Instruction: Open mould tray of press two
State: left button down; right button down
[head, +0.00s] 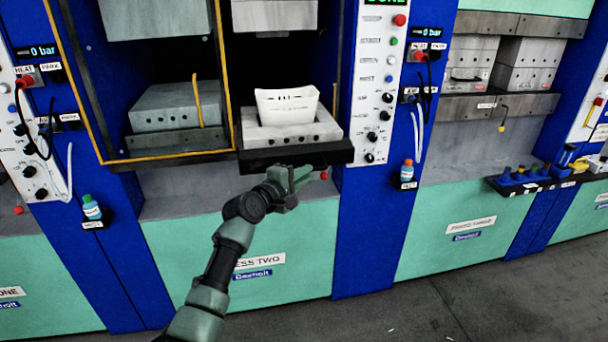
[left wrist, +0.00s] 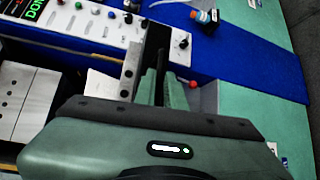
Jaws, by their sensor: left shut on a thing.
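Press two stands in the middle of the head view, with its name label (head: 259,261) on the green lower front, partly covered by my left arm. Its dark mould tray (head: 325,152) sticks out at the front of the right-hand bay. A grey lower mould block (head: 330,127) rests on it, with a white basket-like part (head: 286,104) on top. My left gripper (head: 290,177) is at the tray's front edge, shut on what looks like its handle; the gripper hides most of the grip. The fingers also show in the left wrist view (left wrist: 163,85). My right gripper is not in view.
A yellow-edged guard frame (head: 231,85) surrounds the left-hand bay. A red knob (head: 323,175) sits just right of my gripper. The control panel (head: 375,95) and an orange-capped bottle (head: 407,171) are further right. The grey floor (head: 420,310) at lower right is clear.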

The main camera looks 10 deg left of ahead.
pick_arm(q)
jog(key=shift+w+f, duration=0.15)
jog(key=shift+f, duration=0.35)
jog(key=c, duration=1.5)
grip_release()
jog(key=shift+w, duration=0.15)
jog(key=b+v, duration=0.1)
jog(key=v, duration=0.6)
jog(key=shift+a, duration=0.1)
